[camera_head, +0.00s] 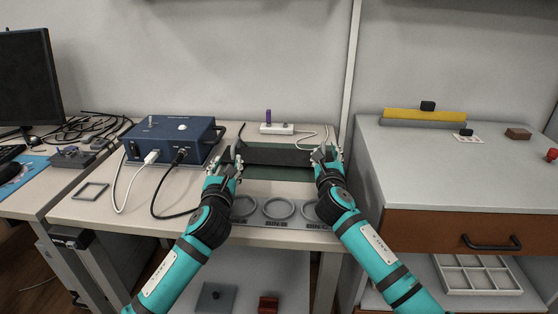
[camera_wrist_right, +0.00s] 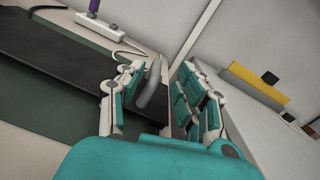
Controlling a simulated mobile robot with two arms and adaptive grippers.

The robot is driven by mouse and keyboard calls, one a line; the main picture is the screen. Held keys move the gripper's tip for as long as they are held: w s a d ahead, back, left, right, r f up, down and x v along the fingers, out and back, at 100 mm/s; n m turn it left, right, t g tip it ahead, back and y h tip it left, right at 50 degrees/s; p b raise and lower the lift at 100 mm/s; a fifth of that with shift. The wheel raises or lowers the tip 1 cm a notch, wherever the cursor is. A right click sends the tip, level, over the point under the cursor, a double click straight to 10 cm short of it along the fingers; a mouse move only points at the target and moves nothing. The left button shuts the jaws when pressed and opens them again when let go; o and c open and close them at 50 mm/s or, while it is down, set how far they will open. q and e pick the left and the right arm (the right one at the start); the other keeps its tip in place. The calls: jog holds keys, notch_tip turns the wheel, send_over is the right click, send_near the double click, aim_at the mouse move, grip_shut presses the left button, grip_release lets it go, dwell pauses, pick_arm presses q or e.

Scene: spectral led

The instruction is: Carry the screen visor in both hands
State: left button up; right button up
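The screen visor, a long black panel (camera_head: 278,156), lies level over a dark green mat (camera_head: 290,174) on the middle table. It also shows in the right wrist view (camera_wrist_right: 60,62). My left gripper (camera_head: 229,163) is at its left end; its fingers are too small to tell if they are closed. My right gripper (camera_head: 326,155) is at its right end. In the right wrist view, a grey upright handle (camera_wrist_right: 151,84) stands between the spread fingers of my right gripper (camera_wrist_right: 157,95), with a visible gap on its right side. Whether the visor touches the mat is unclear.
A blue box (camera_head: 172,140) with white and black cables stands left of the visor. A white power strip (camera_head: 283,129) is behind it. A plate with ring holders (camera_head: 279,208) is in front. A grey cabinet (camera_head: 460,170) stands at the right.

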jog(key=s, duration=0.6)
jog(key=shift+a, duration=0.2)
pick_arm(q)
jog(key=shift+r, duration=0.15)
pick_arm(e)
jog(key=shift+r, duration=0.15)
